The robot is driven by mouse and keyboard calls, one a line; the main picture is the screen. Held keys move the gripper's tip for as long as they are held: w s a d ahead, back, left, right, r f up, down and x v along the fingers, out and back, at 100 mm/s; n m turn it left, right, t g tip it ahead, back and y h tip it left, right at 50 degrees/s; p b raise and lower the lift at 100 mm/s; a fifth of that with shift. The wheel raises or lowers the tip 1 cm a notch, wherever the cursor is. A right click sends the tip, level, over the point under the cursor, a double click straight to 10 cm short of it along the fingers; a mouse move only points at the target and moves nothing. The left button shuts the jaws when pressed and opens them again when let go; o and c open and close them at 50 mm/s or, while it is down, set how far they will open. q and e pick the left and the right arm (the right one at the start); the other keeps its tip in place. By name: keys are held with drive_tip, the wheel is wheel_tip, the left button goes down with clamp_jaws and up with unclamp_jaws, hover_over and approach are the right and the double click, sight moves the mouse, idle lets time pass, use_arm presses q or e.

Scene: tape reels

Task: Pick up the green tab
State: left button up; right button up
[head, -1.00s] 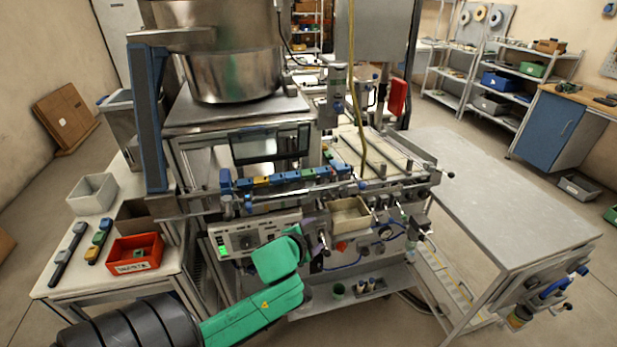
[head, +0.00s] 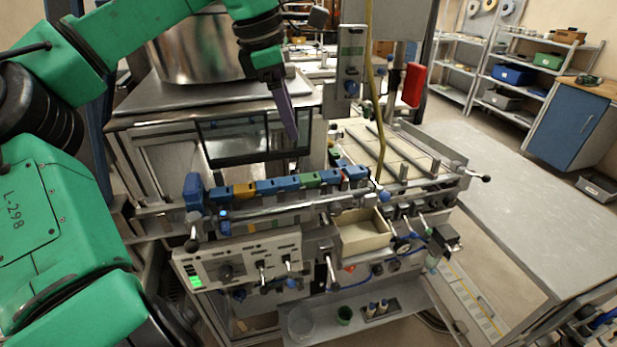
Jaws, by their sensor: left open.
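A row of small coloured tabs lies along the rail at the front of the machine. The green tab (head: 312,180) sits in the right half of the row, between blue tabs (head: 288,184). My left gripper (head: 291,132) hangs from the green arm at the top, pointing down. It appears above the row, slightly left of the green tab, apart from it and empty. Its dark purple finger is seen nearly side-on, so the gap between the fingers is hidden. My right gripper is not in view.
A beige open bin (head: 362,234) is mounted below the rail at the right. A control panel (head: 238,264) with levers is below the row. A yellow hose (head: 371,100) hangs right of the gripper. A grey table (head: 510,190) at the right is clear.

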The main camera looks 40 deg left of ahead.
use_arm(q)
drive_tip(key=p, duration=0.2)
approach(309, 177)
drive_tip(key=p+x, duration=0.2)
drive_tip(key=x, duration=0.3)
drive_tip(key=shift+w+a+f, duration=0.1)
drive_tip(key=shift+w+f, duration=0.1)
drive_tip(key=shift+w, duration=0.05)
drive_tip(key=shift+p+x, duration=0.4)
drive_tip(key=shift+x, duration=0.8)
drive_tip(key=shift+s+f, duration=0.15)
drive_tip(key=shift+s, duration=0.05)
clamp_jaws()
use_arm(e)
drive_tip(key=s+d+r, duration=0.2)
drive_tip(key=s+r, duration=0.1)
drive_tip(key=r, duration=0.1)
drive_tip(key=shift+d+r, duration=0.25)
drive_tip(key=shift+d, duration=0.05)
